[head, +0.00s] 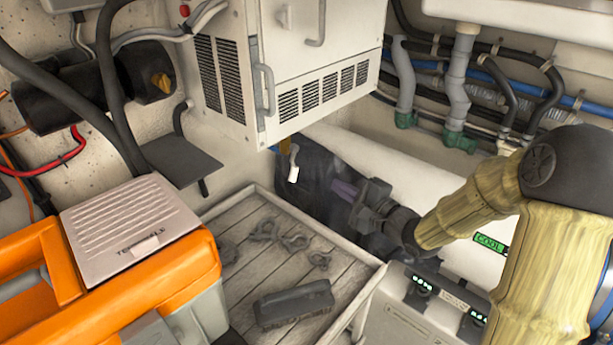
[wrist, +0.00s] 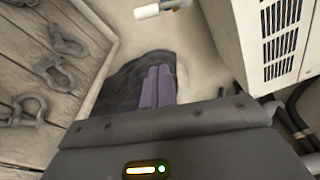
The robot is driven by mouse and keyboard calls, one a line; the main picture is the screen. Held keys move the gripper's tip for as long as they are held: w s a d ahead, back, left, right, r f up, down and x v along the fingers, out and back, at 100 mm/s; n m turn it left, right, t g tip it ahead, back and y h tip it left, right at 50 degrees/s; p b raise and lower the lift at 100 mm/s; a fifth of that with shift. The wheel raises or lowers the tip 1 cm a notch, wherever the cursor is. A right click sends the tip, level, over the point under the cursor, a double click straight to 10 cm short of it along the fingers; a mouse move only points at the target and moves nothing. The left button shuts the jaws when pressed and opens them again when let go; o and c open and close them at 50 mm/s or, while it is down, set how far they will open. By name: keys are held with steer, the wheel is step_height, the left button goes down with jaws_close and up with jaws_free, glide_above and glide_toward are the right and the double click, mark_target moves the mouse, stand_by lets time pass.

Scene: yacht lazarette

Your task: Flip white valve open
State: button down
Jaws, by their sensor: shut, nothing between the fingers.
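The white valve handle (head: 293,174) hangs just below the white cabinet in the head view, near a small brass-coloured part (head: 284,147). The handle also shows at the top edge of the wrist view (wrist: 147,11), partly cut off. My gripper (head: 343,190) is to the right of the handle and slightly lower in the head view, apart from it. Its purple fingers are together and empty, seen from behind in the wrist view (wrist: 158,85). A dark, wrinkled shape (head: 312,167) lies behind the fingers. The valve's body is mostly hidden.
The white vented cabinet (head: 300,60) overhangs the valve. A wooden tray (head: 240,290) with shackles and a brush (head: 295,303) lies below. An orange toolbox (head: 170,275) stands at left. A large white cylinder (head: 370,155) is behind my arm.

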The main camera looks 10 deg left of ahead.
steer(key=w+a+p, duration=0.1)
steer(key=w+a, duration=0.2)
steer(key=a, duration=0.6)
steer(key=shift+r, duration=0.45)
stand_by(0.5)
